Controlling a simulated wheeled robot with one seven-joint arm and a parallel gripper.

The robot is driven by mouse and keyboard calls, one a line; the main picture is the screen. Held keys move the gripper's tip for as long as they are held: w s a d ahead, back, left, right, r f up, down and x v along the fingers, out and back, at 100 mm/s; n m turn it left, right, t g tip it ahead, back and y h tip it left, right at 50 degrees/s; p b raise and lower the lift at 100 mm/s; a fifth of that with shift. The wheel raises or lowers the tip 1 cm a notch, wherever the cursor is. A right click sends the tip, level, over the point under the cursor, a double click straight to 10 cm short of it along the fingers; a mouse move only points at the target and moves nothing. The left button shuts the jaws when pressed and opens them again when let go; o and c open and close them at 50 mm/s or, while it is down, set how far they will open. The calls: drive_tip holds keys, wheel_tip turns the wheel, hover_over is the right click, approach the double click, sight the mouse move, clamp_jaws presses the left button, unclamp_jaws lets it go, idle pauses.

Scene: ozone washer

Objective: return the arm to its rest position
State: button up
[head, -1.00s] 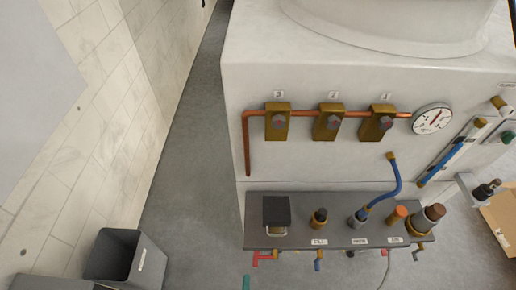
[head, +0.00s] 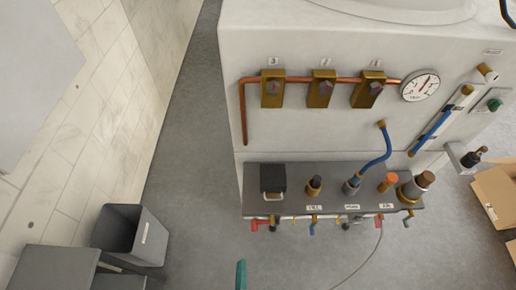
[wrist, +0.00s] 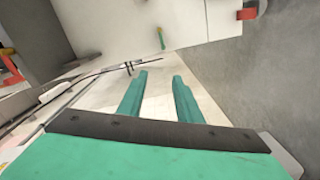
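My gripper (wrist: 160,76) shows in the wrist view as two teal fingers standing apart, with nothing between them. It is open and empty. In the head view only a teal tip of it (head: 241,275) shows at the bottom edge, below the grey shelf of the washer; the rest of the arm is out of view. The white washer (head: 310,128) stands at the centre and right, with a copper pipe (head: 243,112), several brass valves, a round gauge (head: 420,85) and a blue hose (head: 374,164).
The grey shelf (head: 333,205) with fittings juts from the washer's front above the gripper tip. A dark grey bin (head: 150,245) and grey boxes stand at lower left by the tiled wall (head: 100,110). A cardboard box (head: 494,190) lies at right. Grey floor (head: 195,200) is clear between.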

drive_tip(key=s+d+r+m, duration=0.2)
drive_tip(key=s+r+m, duration=0.1)
drive_tip(key=r, duration=1)
drive_tip(key=s+d+r+m+g, duration=0.1)
drive_tip(key=r+m, duration=0.5)
drive_tip(key=r, duration=0.8)
drive_tip(key=s+d+r+m+g, duration=0.1)
drive_tip(key=s+d+r+m, duration=0.3)
drive_tip(key=r, duration=0.9)
drive_tip(key=shift+s+r+m, duration=0.35)
drive_tip(key=shift+s+m, duration=0.05)
drive_tip(key=shift+s, duration=0.45)
